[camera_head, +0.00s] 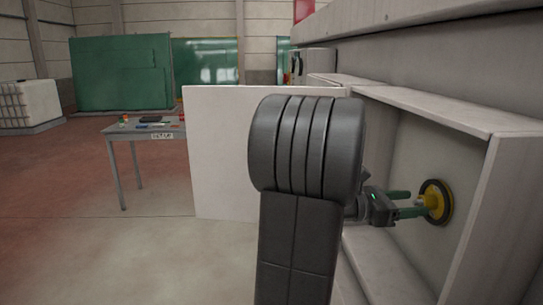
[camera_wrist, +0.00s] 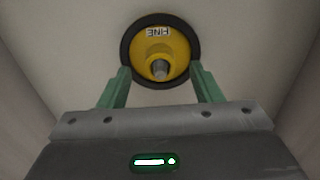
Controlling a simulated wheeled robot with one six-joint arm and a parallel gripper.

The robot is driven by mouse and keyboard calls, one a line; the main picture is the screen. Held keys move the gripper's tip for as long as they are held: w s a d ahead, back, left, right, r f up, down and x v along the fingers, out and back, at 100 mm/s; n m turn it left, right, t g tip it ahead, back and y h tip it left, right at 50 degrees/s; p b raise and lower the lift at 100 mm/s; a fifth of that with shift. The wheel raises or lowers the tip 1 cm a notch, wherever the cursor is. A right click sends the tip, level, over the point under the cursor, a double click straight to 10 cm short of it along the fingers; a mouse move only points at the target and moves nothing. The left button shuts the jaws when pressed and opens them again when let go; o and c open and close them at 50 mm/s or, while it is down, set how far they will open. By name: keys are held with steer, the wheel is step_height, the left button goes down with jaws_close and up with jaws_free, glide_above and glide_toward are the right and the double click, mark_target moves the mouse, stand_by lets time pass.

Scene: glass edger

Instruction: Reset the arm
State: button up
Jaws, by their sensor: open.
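My gripper (camera_head: 404,204) reaches into a pale recessed compartment on the right in the head view. Its two green fingers are apart, and in the wrist view the gripper (camera_wrist: 160,88) is open. A yellow disc with a dark rim (camera_head: 437,202) is at the compartment's back wall, just beyond the fingertips. In the wrist view the disc (camera_wrist: 160,45) bears the label "FINE" and a grey central stub. The stub points between the fingers, and the fingers do not appear closed on it. My dark arm hides part of the compartment's left side.
The compartment's right wall (camera_head: 490,225), upper ledge (camera_head: 440,112) and open white door panel (camera_head: 218,150) surround the arm. A grey table (camera_head: 118,132) with small items stands at left. Green panels (camera_head: 120,75) and a white caged tank (camera_head: 28,103) are farther back. Floor at left is clear.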

steer(key=shift+w+d, duration=0.1)
steer(key=shift+d, duration=1.35)
steer(key=shift+a, duration=0.15)
steer(key=a+b, duration=0.1)
steer(key=a, duration=1.2)
steer(key=d+p, duration=0.1)
steer(key=d, duration=1.2)
steer(key=shift+d, duration=0.35)
steer(key=shift+s+a+p, duration=0.2)
steer(key=shift+a+p, duration=0.3)
steer(key=shift+a, duration=2.25)
steer(key=shift+a+r, duration=0.1)
